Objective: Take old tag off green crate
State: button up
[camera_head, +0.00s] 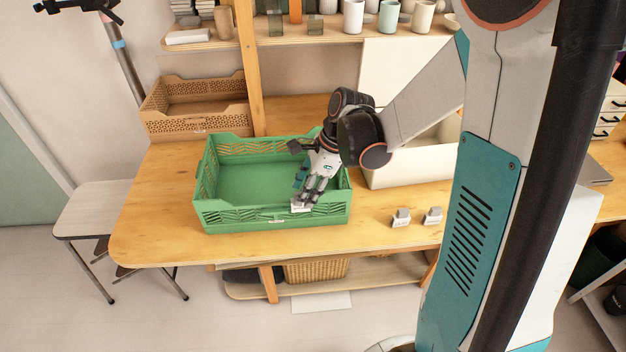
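The green crate (272,220) stands on the wooden table, open at the top and seemingly empty. A small white tag (299,207) shows at its front rim, right of the middle. My gripper (304,201) points down over the front right part of the crate, with its fingertips at the tag. The fingers cover part of the tag, and I cannot tell whether they are closed on it. A small pale mark (277,221) also shows on the crate's front wall.
Two small tag-like pieces in grey holders, a left one (401,218) and a right one (433,216), stand on the table right of the crate. A brown crate (196,122) is behind left, a white bin (420,168) behind right. The front left tabletop (160,225) is clear.

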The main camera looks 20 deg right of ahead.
jog(key=shift+b+x, duration=0.5)
jog(key=shift+x, duration=1.35)
jog(key=shift+c, duration=0.3)
jog(key=c, duration=0.8)
grip_shut()
